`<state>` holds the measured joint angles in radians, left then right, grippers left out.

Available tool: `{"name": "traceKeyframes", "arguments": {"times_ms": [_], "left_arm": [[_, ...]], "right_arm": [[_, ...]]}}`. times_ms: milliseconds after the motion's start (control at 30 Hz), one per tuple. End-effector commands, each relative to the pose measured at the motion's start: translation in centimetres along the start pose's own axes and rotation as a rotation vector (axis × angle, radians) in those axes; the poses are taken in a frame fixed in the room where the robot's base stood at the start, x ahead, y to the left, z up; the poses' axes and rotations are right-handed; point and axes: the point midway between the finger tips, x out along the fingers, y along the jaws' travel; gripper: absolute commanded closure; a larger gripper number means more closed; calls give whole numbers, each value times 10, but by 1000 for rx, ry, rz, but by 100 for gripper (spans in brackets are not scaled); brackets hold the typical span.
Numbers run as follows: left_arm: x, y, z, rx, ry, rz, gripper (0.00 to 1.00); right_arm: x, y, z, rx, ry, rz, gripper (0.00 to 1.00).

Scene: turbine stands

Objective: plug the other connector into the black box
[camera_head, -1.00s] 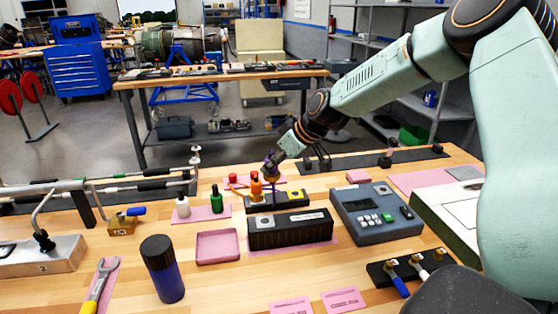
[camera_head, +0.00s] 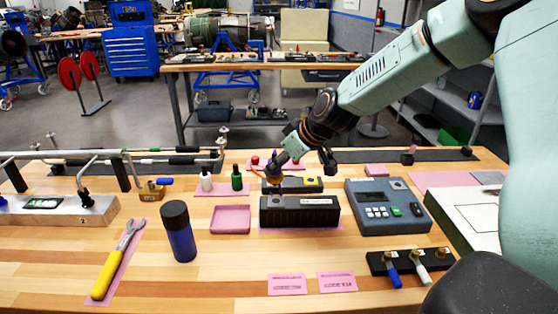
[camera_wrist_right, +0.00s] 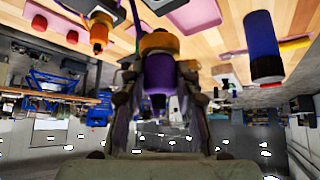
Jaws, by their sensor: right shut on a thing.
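The black box (camera_head: 300,212), ribbed with a white label, stands mid-table in the head view. My right gripper (camera_head: 274,168) is above the smaller box's left end. In the wrist view the right gripper (camera_wrist_right: 160,85) is shut on a purple connector with an orange collar (camera_wrist_right: 158,42). A second orange connector (camera_wrist_right: 98,35) shows to its left, apart from the fingers. Whether the held connector touches a box is hidden. My left gripper is out of view.
A pink tray (camera_head: 230,219) and a dark blue bottle (camera_head: 179,232) stand left of the black box. A grey keypad device (camera_head: 388,208) is to its right. White and green bottles (camera_head: 237,179) stand close left of the gripper.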

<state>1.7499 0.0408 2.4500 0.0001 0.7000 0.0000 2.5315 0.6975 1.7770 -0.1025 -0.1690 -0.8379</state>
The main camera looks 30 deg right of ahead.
Motion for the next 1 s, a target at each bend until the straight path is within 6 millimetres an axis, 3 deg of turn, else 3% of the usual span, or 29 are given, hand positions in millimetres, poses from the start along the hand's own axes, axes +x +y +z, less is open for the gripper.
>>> {"name": "traceKeyframes", "arguments": {"times_ms": [267, 733, 1000], "left_arm": [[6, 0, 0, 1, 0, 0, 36], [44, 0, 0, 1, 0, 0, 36], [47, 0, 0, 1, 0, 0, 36]], "right_arm": [[6, 2, 0, 15, 12, 14, 100], [37, 1, 26, 14, 11, 12, 100], [38, 1, 29, 12, 11, 11, 100]]}}
